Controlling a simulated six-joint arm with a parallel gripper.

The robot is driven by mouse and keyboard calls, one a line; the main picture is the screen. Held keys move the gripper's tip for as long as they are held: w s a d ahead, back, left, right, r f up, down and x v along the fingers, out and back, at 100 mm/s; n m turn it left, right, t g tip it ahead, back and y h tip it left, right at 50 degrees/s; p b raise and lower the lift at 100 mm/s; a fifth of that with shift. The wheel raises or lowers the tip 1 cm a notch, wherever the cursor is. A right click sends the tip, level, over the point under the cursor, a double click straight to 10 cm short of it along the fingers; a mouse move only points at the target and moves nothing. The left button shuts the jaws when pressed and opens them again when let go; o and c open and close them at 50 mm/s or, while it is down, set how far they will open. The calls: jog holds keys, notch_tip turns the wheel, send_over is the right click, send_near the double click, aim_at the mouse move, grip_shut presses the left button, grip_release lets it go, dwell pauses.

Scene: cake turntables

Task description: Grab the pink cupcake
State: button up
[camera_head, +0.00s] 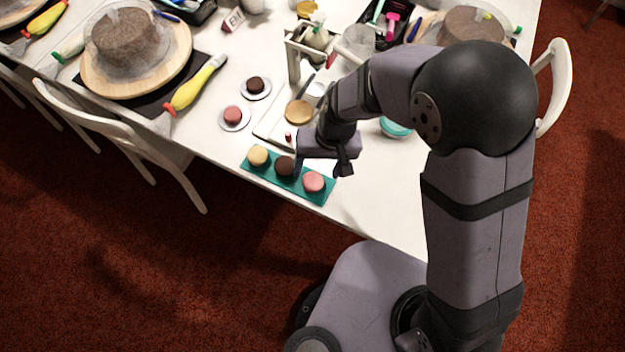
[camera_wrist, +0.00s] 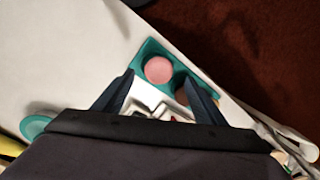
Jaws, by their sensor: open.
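The pink cupcake (camera_head: 313,182) sits at the right end of a teal tray (camera_head: 324,198) near the table's front edge. A dark brown cupcake (camera_head: 285,166) and a pale yellow cupcake (camera_head: 258,155) stand to its left in a row. My gripper (camera_head: 321,168) is above the tray, its fingers apart and empty. In the wrist view the pink cupcake (camera_wrist: 158,69) shows between the spread fingertips (camera_wrist: 160,80), a little beyond them. The brown cupcake (camera_wrist: 182,95) is partly hidden by the right finger there.
Other small cakes sit on white plates, a reddish one (camera_head: 233,113) and a dark one (camera_head: 255,84). A white board (camera_head: 271,125) lies behind the tray. A large brown cake on a wooden turntable (camera_head: 100,84) and a yellow piping bag (camera_head: 195,84) are at the left.

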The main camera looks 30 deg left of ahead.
aim_at(313, 180)
jog(key=shift+s+a+f+p, duration=0.15)
jog(key=shift+f+p, duration=0.15)
jog(key=shift+f, duration=1)
jog(key=shift+a+f+p, duration=0.15)
jog(key=shift+f+p, duration=0.15)
jog(key=shift+f, duration=1)
jog(key=c, duration=1.1)
